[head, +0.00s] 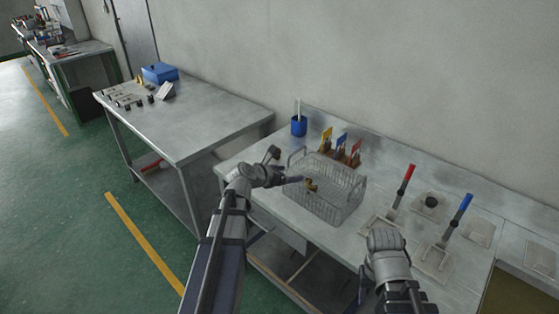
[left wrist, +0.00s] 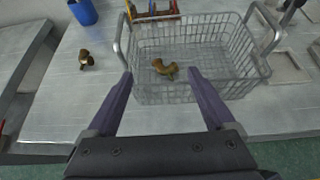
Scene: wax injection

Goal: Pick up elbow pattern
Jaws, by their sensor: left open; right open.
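A brown-gold curved elbow pattern (left wrist: 165,69) lies inside the wire basket (left wrist: 230,88), near its front side in the left wrist view. It also shows as a small brown piece in the head view (head: 311,186). My left gripper (left wrist: 160,78) is open and empty, its two purple fingers apart at the basket's near rim, one on each side of the elbow in that view. In the head view the left gripper (head: 293,179) is at the basket's left side. My right gripper (head: 364,285) is open at the table's front edge; its fingers are mostly hidden.
Another small brown piece (left wrist: 86,59) lies on the table left of the basket. A blue cup (head: 299,126) and several coloured-tag tools (head: 341,146) stand behind. Red-handled (head: 404,184) and blue-handled (head: 458,215) tools stand on the right. A second table (head: 200,125) is at the left.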

